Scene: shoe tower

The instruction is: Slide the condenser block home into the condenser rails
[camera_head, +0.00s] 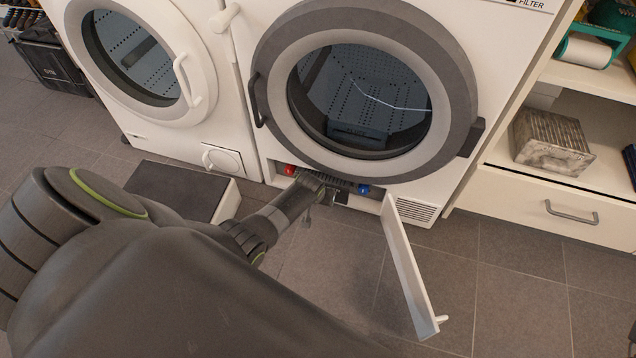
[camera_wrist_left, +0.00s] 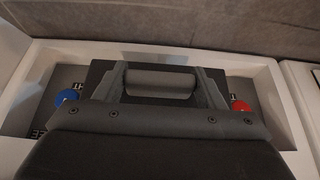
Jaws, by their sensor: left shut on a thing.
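My left gripper (camera_head: 318,182) reaches into the low opening in the front of the right-hand dryer. In the left wrist view the left gripper (camera_wrist_left: 160,84) is shut on a dark grey bar handle. A dark block front (camera_wrist_left: 99,72), which looks like the condenser block, shows behind the fingers inside the white-framed opening. A red knob (camera_head: 290,170) and a blue knob (camera_head: 364,189) flank it; in the wrist view the blue knob (camera_wrist_left: 67,98) is left and the red knob (camera_wrist_left: 240,106) right. The rails and the block's depth are hidden. My right gripper is out of view.
The white flap door (camera_head: 408,265) stands open to the right of the opening. A low dark-topped platform (camera_head: 178,188) lies left of my arm. A finned metal block (camera_head: 551,142) sits on the shelf unit at right. The tiled floor at front right is clear.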

